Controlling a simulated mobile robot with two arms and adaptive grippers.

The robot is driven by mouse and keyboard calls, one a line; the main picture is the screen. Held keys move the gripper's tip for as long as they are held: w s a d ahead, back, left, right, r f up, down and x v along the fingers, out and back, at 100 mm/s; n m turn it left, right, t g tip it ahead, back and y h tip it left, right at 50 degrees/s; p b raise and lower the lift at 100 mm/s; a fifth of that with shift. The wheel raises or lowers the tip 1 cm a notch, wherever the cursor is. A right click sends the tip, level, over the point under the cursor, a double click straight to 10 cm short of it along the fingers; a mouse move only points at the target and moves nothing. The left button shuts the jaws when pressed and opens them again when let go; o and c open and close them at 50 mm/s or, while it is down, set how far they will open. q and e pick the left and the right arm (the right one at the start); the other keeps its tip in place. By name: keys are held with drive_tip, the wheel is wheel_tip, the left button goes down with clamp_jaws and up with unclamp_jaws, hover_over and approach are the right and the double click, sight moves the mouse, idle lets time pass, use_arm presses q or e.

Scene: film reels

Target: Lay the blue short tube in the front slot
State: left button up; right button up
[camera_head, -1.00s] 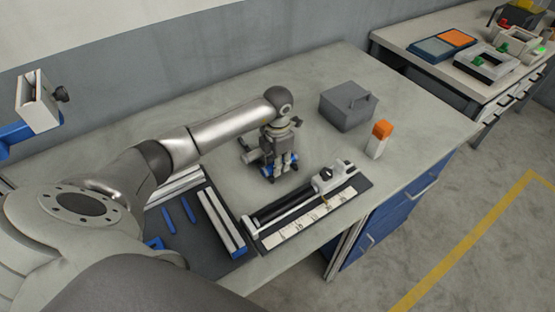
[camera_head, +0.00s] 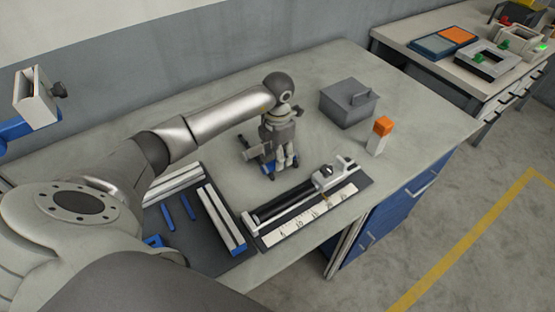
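My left gripper (camera_head: 281,167) points down over the bench, behind the measuring fixture. Small blue parts show at its fingers; I cannot tell whether they are a held tube or something behind. The fixture, with a black bar (camera_head: 285,202) and a white scale strip (camera_head: 312,215), lies in front of the gripper. I cannot make out which part is the front slot. My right gripper is not in view.
Pale rails with blue ends (camera_head: 221,220) lie on the mat. A grey lidded box (camera_head: 347,104) and an orange-topped white block (camera_head: 379,136) stand to the right of the gripper. A second bench (camera_head: 420,65) is at the upper right. The bench behind the gripper is clear.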

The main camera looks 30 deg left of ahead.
use_arm(q)
wheel_tip(320, 180, up, 10)
drive_tip(key=b, duration=0.2)
drive_tip(key=shift+f, duration=0.2)
drive_tip(key=shift+s+a, duration=0.1)
